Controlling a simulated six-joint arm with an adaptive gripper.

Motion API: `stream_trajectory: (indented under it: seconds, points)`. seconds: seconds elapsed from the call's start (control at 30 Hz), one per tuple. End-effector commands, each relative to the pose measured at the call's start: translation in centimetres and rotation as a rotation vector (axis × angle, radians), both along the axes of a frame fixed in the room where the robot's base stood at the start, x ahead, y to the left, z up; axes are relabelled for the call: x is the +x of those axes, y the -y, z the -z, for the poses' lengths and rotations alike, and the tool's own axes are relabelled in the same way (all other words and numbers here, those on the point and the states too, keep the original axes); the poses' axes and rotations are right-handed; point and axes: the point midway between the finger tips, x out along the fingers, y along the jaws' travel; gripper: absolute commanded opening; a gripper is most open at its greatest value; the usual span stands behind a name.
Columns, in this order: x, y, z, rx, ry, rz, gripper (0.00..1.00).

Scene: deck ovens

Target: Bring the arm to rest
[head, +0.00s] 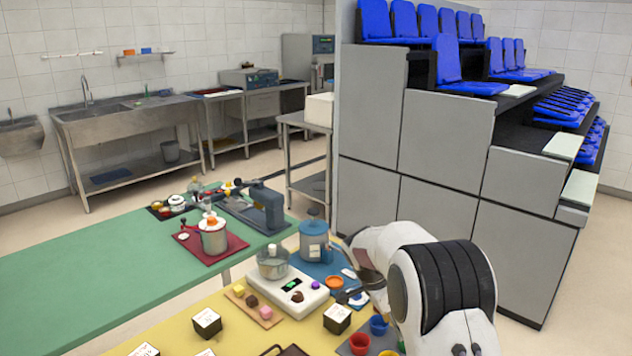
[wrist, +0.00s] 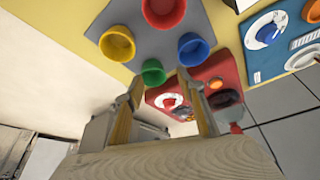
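My arm, white and black, reaches in from the lower right of the head view. My gripper (wrist: 162,95) shows in the wrist view with its two fingers well apart and nothing visible between them. In the head view its end is mostly hidden by the arm, near the small cups. In the wrist view a yellow cup (wrist: 117,44), a red cup (wrist: 163,10), a blue cup (wrist: 192,48) and a green cup (wrist: 153,72) appear beyond the fingertips. A pale wood-textured surface fills the bottom of that view; I cannot tell what it is.
The yellow table (head: 165,338) holds a white scale (head: 312,296) with a glass vessel (head: 273,264), a blue jar (head: 314,238) and a wooden tray (head: 268,322). The green table (head: 85,268) behind is largely clear at left. Grey tiered seating (head: 440,135) stands behind the arm.

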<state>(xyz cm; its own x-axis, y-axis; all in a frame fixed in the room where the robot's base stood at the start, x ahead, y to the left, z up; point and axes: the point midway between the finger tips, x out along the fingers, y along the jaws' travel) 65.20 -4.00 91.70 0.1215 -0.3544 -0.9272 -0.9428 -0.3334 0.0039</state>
Motion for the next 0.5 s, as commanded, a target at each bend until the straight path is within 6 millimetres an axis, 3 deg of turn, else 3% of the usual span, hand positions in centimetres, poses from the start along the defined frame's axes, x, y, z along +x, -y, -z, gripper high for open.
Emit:
stream_trajectory:
  seconds: [0.5]
  points:
    - [-5.3, -0.3, -8.7, 0.036, -0.014, -0.197, 0.39]
